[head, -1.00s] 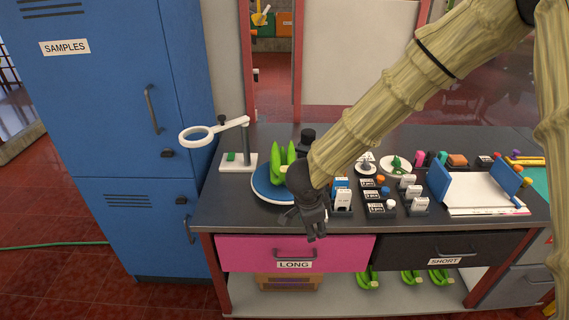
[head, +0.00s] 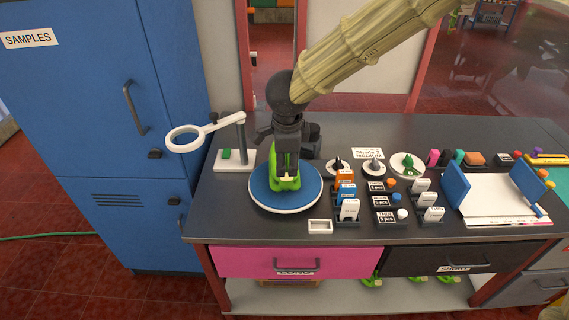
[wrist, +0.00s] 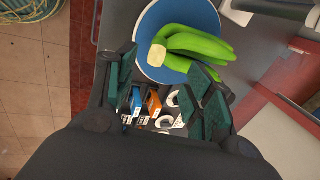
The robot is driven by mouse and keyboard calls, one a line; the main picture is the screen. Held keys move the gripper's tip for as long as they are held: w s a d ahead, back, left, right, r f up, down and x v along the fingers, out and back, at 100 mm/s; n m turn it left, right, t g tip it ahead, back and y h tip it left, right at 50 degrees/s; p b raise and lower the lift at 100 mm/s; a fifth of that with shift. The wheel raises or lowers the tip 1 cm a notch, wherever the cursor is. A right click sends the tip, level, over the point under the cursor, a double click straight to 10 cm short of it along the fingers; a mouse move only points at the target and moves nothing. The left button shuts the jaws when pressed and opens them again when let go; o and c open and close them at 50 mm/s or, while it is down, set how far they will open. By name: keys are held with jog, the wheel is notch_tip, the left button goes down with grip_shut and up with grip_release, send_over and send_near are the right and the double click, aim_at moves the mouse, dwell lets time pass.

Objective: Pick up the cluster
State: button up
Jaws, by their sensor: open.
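The cluster is a bunch of green, banana-like fruit (head: 286,183) on a round blue plate with a white rim (head: 308,200), on the dark counter. In the wrist view the cluster (wrist: 200,44) lies on the blue plate (wrist: 152,30), its pale cut stem end (wrist: 157,55) pointing towards the jaws. My gripper (head: 286,165) points down over the plate and hides the upper part of the cluster in the head view.
A white ring magnifier stand (head: 236,160) is left of the plate. Labelled holders (head: 347,210) and small dishes (head: 407,166) stand to the right. A small white tray (head: 320,227) lies in front. Closed pink (head: 240,262) and black drawers (head: 440,260) are below.

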aim_at(287, 176)
jog(key=shift+d+p+x, duration=0.15)
jog(key=shift+p+x, duration=0.4)
jog(key=shift+x, duration=1.95)
jog(key=shift+d+p+x, duration=0.15)
jog(key=shift+p+x, duration=0.4)
jog(key=shift+x, duration=1.95)
jog(key=shift+s, duration=0.15)
grip_shut()
